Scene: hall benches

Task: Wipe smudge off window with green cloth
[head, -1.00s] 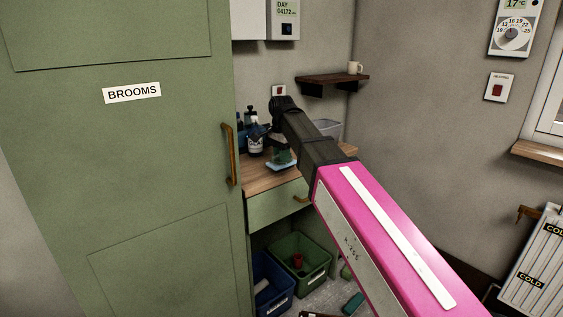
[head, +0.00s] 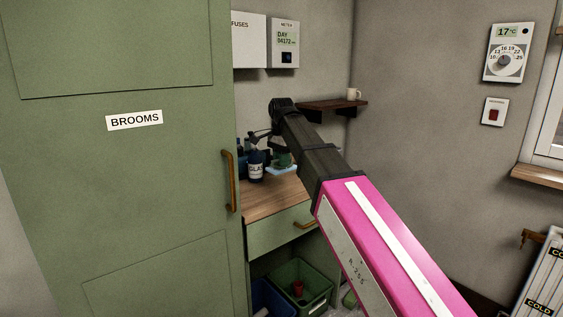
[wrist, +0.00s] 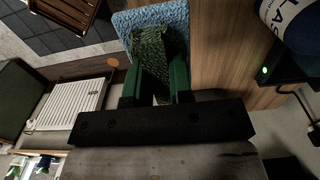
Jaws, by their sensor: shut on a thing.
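My gripper (wrist: 156,84) points down over the wooden counter and is shut on a dark green, patterned cloth (wrist: 151,45) bunched between its green fingers. In the head view the green around the fingertips (head: 283,158) is small, partly behind my arm. A light blue, textured pad (wrist: 172,14) lies directly under the green cloth; it also shows in the head view (head: 284,170). I cannot tell whether the two are joined. The window (head: 552,110) is cut off at the right edge of the head view. No smudge is visible on the part that shows.
The green brooms door (head: 150,175) fills the left. A white radiator (wrist: 68,103) shows in the wrist view.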

